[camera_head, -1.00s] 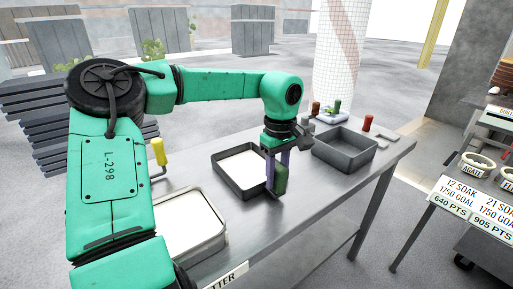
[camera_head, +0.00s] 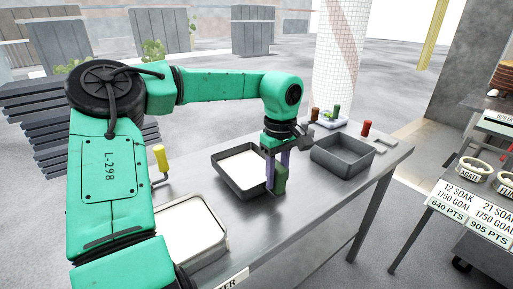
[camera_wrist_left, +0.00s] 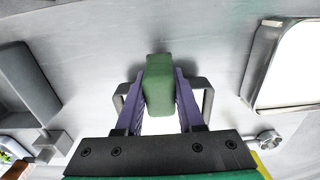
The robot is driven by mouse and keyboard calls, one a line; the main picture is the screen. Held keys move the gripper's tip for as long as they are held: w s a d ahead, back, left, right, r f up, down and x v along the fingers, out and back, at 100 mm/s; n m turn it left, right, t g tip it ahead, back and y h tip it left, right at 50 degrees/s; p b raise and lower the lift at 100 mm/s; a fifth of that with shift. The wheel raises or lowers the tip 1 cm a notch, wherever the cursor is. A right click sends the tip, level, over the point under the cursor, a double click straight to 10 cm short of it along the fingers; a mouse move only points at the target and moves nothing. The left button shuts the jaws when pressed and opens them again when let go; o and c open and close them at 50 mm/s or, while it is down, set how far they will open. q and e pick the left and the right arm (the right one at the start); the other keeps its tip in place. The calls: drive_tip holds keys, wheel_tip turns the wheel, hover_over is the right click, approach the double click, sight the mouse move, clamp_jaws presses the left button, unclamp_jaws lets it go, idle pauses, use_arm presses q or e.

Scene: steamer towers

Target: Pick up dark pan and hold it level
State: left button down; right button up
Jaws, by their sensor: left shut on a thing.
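The dark pan (camera_head: 228,178), dark-walled with a pale inside, is in the middle of the head view, over the bench and looking roughly level. A green grip (camera_head: 281,177) shows at its right-hand end. My left gripper (camera_head: 278,172) points down and is shut on this grip; the wrist view shows the green grip (camera_wrist_left: 159,86) between its purple fingers (camera_wrist_left: 160,105). My right gripper is in neither view.
A grey pan (camera_head: 342,168) stands on the bench to the right, a steel tray (camera_head: 224,238) at front left. A yellow-handled tool (camera_head: 160,158) is beyond the tray. A red handle (camera_head: 366,128) stands at the back. Bare bench (camera_head: 290,220) lies in front of the gripper.

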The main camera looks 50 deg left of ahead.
sight(277, 165)
use_arm(q)
drive_tip(key=shift+r+p, duration=2.05)
drive_tip(key=shift+r, duration=0.4)
drive_tip(key=shift+f, duration=0.1)
drive_tip(key=c, duration=1.1)
unclamp_jaws()
clamp_jaws()
